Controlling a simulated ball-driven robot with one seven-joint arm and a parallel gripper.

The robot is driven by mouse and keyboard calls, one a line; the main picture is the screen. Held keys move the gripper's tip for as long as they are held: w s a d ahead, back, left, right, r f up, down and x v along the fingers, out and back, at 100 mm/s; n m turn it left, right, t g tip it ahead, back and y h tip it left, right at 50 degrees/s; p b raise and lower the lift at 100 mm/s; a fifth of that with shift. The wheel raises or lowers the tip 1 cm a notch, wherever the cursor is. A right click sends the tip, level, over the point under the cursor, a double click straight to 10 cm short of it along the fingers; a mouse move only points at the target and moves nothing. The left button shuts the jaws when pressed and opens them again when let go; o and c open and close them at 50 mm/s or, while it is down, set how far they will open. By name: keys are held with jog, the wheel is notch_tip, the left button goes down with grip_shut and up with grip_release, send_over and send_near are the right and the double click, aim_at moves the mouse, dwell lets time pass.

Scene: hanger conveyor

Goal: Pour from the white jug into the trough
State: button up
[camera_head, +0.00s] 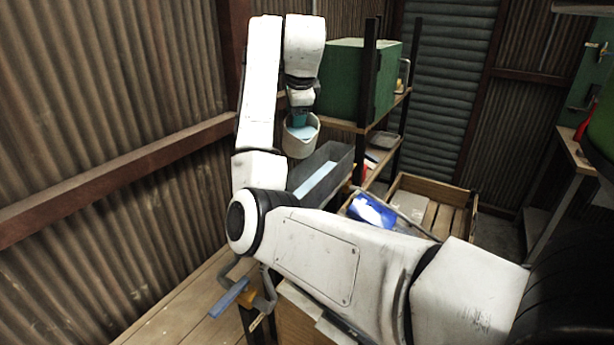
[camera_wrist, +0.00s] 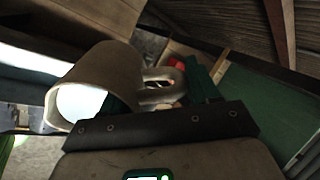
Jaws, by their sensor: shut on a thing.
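The white jug (camera_head: 296,146) hangs in the air at the upper end of the trough, above its left rim in the head view. A pale blue surface shows in its mouth, and it looks slightly tilted. The trough (camera_head: 342,166) is a long dark grey box with a pale blue strip along its inside. My gripper (camera_head: 300,119) is shut on the jug's handle. In the wrist view the jug (camera_wrist: 112,75) lies at the left, its bright mouth facing lower left. My gripper's dark green fingers (camera_wrist: 160,92) are on either side of the looped handle. No falling stream shows.
A big green box (camera_head: 345,75) stands on a shelf rack just right of the jug. A corrugated wall (camera_head: 100,100) is close on the left.

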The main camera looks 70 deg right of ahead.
jog(key=shift+r, duration=0.1)
jog(key=shift+s+a+r+t+h+b, duration=0.2)
jog(key=shift+s+t+h+b, duration=0.3)
jog(key=shift+b, duration=0.45)
jog(key=shift+w+a+f+b, duration=0.15)
jog(key=shift+w+b, duration=0.05)
jog(key=shift+b, duration=0.25)
dwell(0.3)
jog(key=shift+h, duration=0.3)
jog(key=shift+s+b, duration=0.15)
jog(key=shift+b, duration=0.2)
jog(key=shift+w+a+h, duration=0.2)
jog(key=shift+w+h, duration=0.1)
jog(key=shift+w, duration=0.1)
jog(key=shift+s+d+r+t, duration=0.15)
jog(key=shift+r+t, duration=0.05)
jog(key=shift+t, duration=0.1)
